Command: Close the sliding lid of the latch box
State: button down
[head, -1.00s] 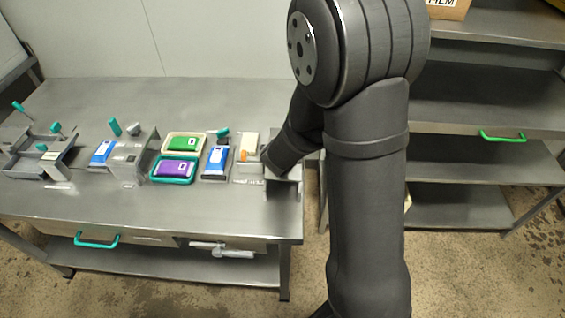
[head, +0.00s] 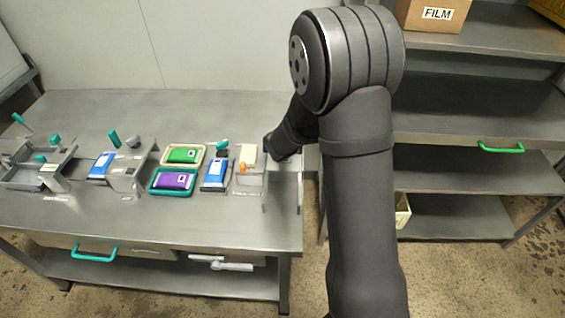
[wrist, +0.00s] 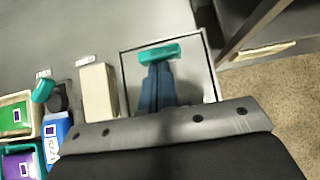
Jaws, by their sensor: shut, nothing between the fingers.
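The latch box (head: 253,185) stands near the right end of the table in the head view, partly behind my arm. In the wrist view, a grey box with a pale rim (wrist: 211,66) fills the upper middle. A teal handle bar (wrist: 160,54) lies across its far part. My gripper (wrist: 155,70) is over this box, with its dark blue fingers shut and empty just short of the bar. Whether the fingertips touch the bar I cannot tell. How far the lid stands open is not clear. My gripper is hidden in the head view.
A cream block (head: 249,155) is left of the box. Blue (head: 215,167), purple (head: 175,180) and green (head: 184,155) packs lie further left, with fixtures beyond. The table's right edge is close. Shelves stand to the right. The back of the table is clear.

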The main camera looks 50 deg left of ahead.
aim_at(283, 164)
jog(key=s+d, duration=0.1)
jog(key=s+d+r, duration=0.1)
jog(key=s+d, duration=0.1)
jog(key=shift+s+d, duration=0.1)
jog(key=shift+s, duration=0.05)
jog(key=v, duration=0.9)
jog(key=shift+f, duration=0.2)
jog(key=x, duration=0.8)
jog(key=shift+w+f, duration=0.2)
jog(key=shift+f, duration=0.1)
jog(key=w+a, duration=0.2)
jog(key=shift+w+a+f, duration=0.15)
jog(key=shift+a+f, duration=0.1)
jog(key=shift+f, duration=0.15)
jog(key=shift+w+a, duration=0.5)
jog(key=shift+a, duration=0.05)
